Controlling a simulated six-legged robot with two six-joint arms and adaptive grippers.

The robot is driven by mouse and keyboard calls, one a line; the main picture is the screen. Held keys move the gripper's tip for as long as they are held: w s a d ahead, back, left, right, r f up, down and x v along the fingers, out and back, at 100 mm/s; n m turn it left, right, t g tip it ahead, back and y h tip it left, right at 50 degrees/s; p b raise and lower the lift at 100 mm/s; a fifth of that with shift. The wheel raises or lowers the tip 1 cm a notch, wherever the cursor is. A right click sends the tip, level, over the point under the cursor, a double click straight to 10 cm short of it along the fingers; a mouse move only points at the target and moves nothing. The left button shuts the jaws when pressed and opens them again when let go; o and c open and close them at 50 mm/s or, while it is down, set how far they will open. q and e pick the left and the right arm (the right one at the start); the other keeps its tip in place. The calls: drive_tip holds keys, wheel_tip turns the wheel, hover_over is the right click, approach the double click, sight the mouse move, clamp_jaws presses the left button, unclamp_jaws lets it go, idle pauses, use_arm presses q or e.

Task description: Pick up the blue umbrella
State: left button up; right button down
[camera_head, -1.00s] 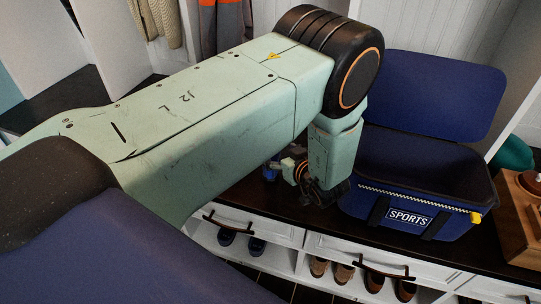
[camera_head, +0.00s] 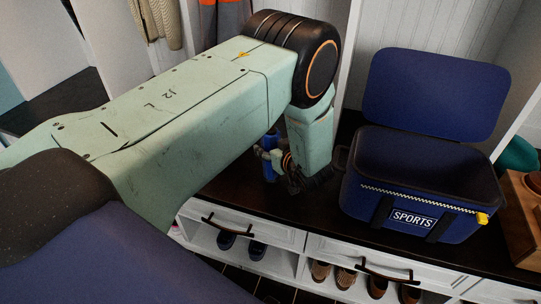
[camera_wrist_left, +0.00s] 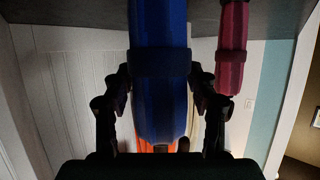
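The blue umbrella (camera_wrist_left: 160,100) fills the middle of the left wrist view, between the two fingers of my left gripper (camera_wrist_left: 160,78). The fingers stand one on each side, close to it; I see no clear grip on it. A dark band crosses the umbrella near the fingertips. In the head view the umbrella (camera_head: 270,141) shows only in part as a blue piece left of my left gripper (camera_head: 271,160), partly hidden by gripper and arm. My right gripper is not in view.
A maroon umbrella (camera_wrist_left: 233,45) is close on the right in the left wrist view. An open blue cooler bag (camera_head: 375,205) marked SPORTS stands right of my gripper on the dark bench top (camera_head: 300,210). A wooden box (camera_head: 519,225) is at the right edge. Shoes sit below.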

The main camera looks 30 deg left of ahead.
use_arm(q)
drive_tip(key=c, duration=1)
